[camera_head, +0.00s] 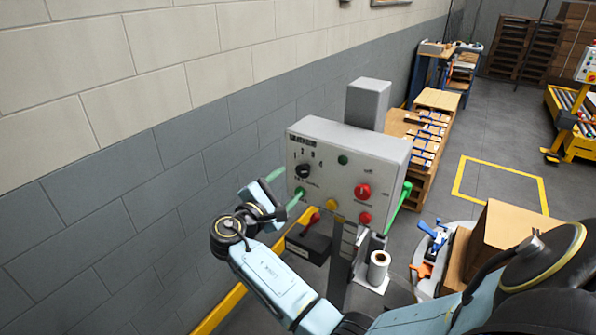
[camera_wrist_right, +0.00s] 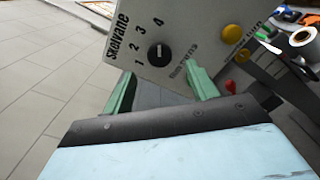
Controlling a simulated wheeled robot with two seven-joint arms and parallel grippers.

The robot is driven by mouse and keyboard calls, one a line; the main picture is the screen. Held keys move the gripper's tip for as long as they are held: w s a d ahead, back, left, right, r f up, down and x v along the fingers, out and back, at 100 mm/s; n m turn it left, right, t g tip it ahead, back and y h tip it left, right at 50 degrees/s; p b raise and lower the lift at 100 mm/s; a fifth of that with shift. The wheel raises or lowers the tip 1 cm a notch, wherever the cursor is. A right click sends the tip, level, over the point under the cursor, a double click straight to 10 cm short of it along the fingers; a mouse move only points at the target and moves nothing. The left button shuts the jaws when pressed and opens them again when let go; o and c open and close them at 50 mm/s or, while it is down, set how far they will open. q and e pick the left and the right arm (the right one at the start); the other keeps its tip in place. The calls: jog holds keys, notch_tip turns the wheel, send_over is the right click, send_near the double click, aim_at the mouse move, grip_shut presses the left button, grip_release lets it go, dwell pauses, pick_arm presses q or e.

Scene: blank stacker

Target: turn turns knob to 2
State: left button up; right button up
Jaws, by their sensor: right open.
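The turns knob is a round black dial (camera_head: 303,170) on the left of a light grey control box (camera_head: 330,165), with a 1 to 4 scale above it. In the right wrist view the knob (camera_wrist_right: 158,53) shows a pale mark; I cannot tell surely which number it points at. My right gripper (camera_head: 292,183) is open, with its two green fingers toward the box's left side. In the right wrist view the gripper (camera_wrist_right: 161,72) has its fingertips spread below either side of the knob, with nothing between them. My left gripper is not in view.
A block wall (camera_head: 130,150) stands close on the left. A paper roll (camera_head: 378,268) and a cardboard box (camera_head: 505,240) sit at the lower right.

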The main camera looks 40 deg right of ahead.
aim_at(301, 173)
jog(key=x, duration=0.6)
jog(key=shift+p, duration=0.3)
jog(key=shift+c, duration=0.3)
jog(key=c, duration=0.9)
